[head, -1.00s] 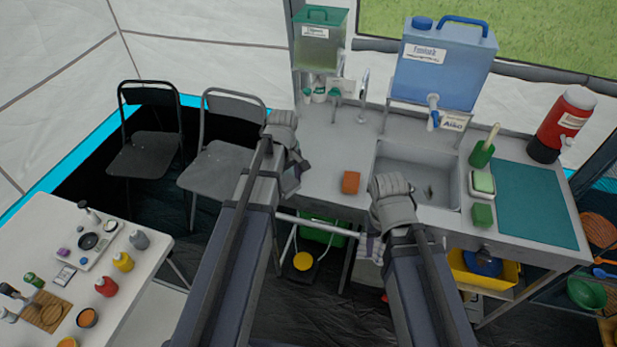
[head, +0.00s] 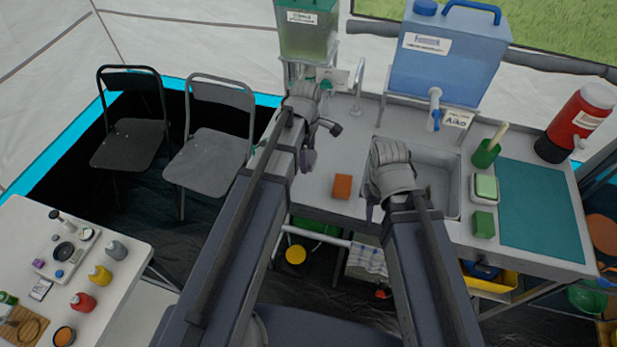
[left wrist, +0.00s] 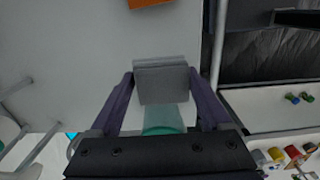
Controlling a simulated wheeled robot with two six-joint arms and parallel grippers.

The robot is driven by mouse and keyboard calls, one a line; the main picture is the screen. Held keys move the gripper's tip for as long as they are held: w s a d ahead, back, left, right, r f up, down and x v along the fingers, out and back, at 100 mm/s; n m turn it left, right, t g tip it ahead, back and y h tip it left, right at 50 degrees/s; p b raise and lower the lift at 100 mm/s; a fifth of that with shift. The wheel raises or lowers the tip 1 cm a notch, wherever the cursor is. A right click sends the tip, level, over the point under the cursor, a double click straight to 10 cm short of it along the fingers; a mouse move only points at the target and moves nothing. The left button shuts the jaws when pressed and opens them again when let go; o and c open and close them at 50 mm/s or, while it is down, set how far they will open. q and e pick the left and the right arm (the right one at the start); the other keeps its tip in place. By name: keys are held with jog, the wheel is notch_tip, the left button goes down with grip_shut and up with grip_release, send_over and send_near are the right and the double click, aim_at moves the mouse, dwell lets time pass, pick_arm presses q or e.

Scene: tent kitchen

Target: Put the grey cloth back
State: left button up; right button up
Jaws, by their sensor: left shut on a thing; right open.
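My left gripper (head: 308,158) is over the left part of the grey counter. In the left wrist view, its dark fingers are shut on a flat grey piece with layered edges, which looks like the folded grey cloth (left wrist: 162,84). A teal form (left wrist: 164,118) shows between the fingers, nearer the camera; I cannot tell what it is. In the head view, the cloth is mostly hidden by the gripper. My right gripper (head: 372,212) is open, near the sink's left front edge; its fingers are largely hidden by its wrist.
An orange block (head: 342,187) lies on the counter (head: 320,190) between my grippers. The sink (head: 438,180) is to the right. A striped cloth (head: 366,258) hangs on the front rail (head: 325,236). A green tank (head: 307,32) and a blue tank (head: 445,60) stand behind.

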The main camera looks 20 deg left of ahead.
aim_at(308, 183)
pick_arm(q)
jog(key=shift+f+b, duration=4.9)
jog(key=shift+f, duration=0.2)
pick_arm(e)
jog(key=shift+f, duration=5.05)
pick_arm(q)
jog(key=shift+r, duration=0.15)
pick_arm(e)
jog(key=shift+r, duration=0.1)
pick_arm(q)
jog(key=o, duration=1.1)
jog(key=shift+o, duration=0.2)
jog(key=r+p, duration=1.2)
jog(key=shift+a, duration=0.2)
pick_arm(e)
notch_tip(308, 183, up, 12)
